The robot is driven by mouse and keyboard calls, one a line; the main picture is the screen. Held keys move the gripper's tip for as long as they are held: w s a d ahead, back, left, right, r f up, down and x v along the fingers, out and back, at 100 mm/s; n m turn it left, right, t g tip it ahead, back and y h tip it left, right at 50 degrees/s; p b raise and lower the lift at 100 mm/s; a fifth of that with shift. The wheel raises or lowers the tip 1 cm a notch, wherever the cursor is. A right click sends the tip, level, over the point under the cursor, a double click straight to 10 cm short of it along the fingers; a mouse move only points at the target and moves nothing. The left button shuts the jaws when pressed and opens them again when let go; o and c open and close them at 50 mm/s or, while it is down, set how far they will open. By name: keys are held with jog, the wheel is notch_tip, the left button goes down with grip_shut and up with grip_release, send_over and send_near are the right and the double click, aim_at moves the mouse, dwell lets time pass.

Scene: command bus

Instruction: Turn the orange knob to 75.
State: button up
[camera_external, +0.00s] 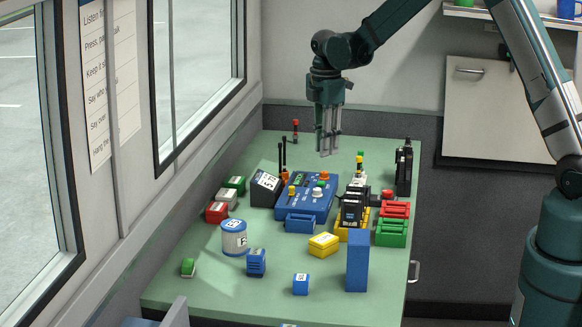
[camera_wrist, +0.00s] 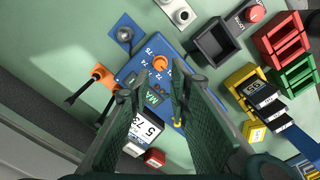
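A blue control box (camera_external: 297,211) lies on the green counter, with an orange knob (camera_external: 324,174) at its far right part. In the wrist view the orange knob (camera_wrist: 160,63) sits on the blue box (camera_wrist: 133,51), with small white numbers beside it; one reads 75. Its pointer setting is too small to tell. My gripper (camera_external: 327,151) hangs above the knob, pointing down and apart from it. In the wrist view my gripper (camera_wrist: 160,80) has its two fingers spread, with nothing between them. The fingers hide part of the box.
White (camera_external: 317,191) and yellow (camera_external: 292,190) knobs share the box. A black radio (camera_external: 353,205) in a yellow holder stands to the right, beside red (camera_external: 395,209) and green (camera_external: 391,233) trays. Dark antennas (camera_external: 283,153) rise to the left.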

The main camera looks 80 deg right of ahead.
aim_at(324, 172)
jog(key=shift+f, duration=3.5)
jog(key=c, duration=0.6)
